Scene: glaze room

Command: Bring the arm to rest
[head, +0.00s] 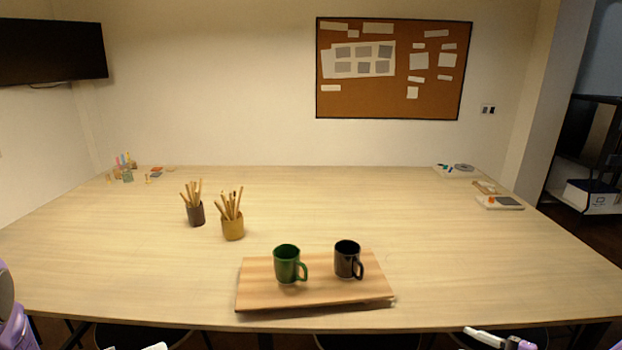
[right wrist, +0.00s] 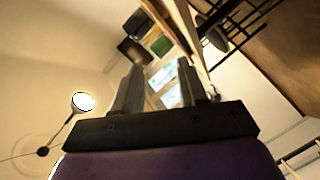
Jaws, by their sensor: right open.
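My right gripper (right wrist: 159,75) shows in the right wrist view with its two dark fingers apart and nothing between them. It points away from the tabletop, toward the room's wall and some blurred shelving.
On the table (head: 330,210), a wooden board (head: 330,292) near the front bears a green mug (head: 287,264) and a black mug (head: 346,259). Two brush-filled cups, dark (head: 196,214) and yellow (head: 233,229), stand left of it. The table's right front is clear.

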